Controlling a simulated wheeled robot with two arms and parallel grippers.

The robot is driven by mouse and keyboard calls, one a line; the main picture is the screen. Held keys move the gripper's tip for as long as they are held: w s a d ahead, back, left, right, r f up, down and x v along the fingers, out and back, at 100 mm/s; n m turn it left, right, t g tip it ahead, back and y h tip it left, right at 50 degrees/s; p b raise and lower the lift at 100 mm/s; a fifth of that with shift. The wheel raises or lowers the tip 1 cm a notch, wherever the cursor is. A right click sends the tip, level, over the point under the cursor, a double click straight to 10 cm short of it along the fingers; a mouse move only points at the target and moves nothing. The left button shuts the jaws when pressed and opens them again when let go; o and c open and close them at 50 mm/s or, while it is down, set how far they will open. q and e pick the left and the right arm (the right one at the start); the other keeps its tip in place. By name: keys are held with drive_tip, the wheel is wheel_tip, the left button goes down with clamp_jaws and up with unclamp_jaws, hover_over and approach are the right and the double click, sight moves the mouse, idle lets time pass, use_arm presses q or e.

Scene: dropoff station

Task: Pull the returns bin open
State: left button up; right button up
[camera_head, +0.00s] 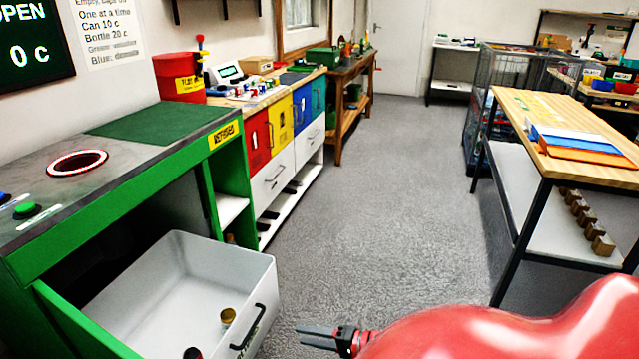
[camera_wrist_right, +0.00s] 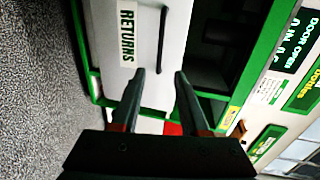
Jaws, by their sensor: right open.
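The returns bin is a white open-topped drawer (camera_head: 165,262) standing out of the green station at the lower left in the head view. Its front carries a black bar handle (camera_head: 254,328) and a RETURNS label. In the right wrist view the handle (camera_wrist_right: 163,40) and the label (camera_wrist_right: 127,38) show beyond the fingertips. My right gripper (camera_head: 308,336) is open and empty, a short gap to the right of the handle. Its fingers (camera_wrist_right: 161,78) point toward the bin front. My left gripper is not in view.
A gold item (camera_head: 228,316) and a dark red-topped item (camera_head: 192,352) are in the bin. The green station (camera_head: 120,210) rises behind it. A wooden-topped table (camera_head: 530,118) stands at right. The grey floor (camera_head: 370,200) between is clear.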

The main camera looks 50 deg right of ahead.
drive_tip(key=v, duration=0.3)
idle(0.6)
